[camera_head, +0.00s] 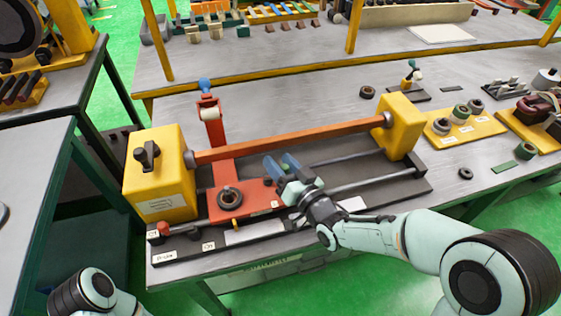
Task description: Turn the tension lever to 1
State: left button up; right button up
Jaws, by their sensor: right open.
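A winding machine with a red carriage (226,172) stands on the grey table. The carriage has a round dark hub (229,197) and a small orange-yellow lever (237,225) at its front edge, beside a pale label. I cannot tell for sure that this is the tension lever, and no number is readable. My right gripper (281,165) is open over the carriage's right end, to the right of the hub and small lever. Its fingers hide part of the carriage. I cannot tell whether they touch anything. My left arm shows at the bottom left, its gripper out of view.
A yellow headstock (160,180) with a black knob and a yellow end block (401,127) carry an orange bar (290,139) behind my right gripper. A blue-tipped upright (205,88) rises at the back. Yellow trays (463,132) with parts stand at the right.

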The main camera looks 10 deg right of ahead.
jog(key=shift+w, duration=0.1)
grip_shut()
jog(key=shift+a, duration=0.1)
jog(key=shift+h, duration=0.3)
jog(key=shift+s+m+t+h+b, duration=0.3)
jog(key=shift+m+h+b, duration=0.25)
jog(key=shift+m+h, duration=0.15)
jog(key=shift+s+m+h, duration=0.2)
jog(key=shift+m+h, duration=0.5)
jog(key=shift+h, duration=0.4)
jog(key=m+h, duration=0.2)
jog(key=h, duration=0.1)
jog(key=s+m+h, duration=0.1)
jog(key=m+h, duration=0.1)
jog(key=h, duration=0.1)
jog(key=m+g+h, duration=0.1)
jog(key=h, duration=0.2)
jog(key=shift+s+a+m, duration=0.15)
jog(key=shift+s+m, duration=0.2)
jog(key=shift+m, duration=0.05)
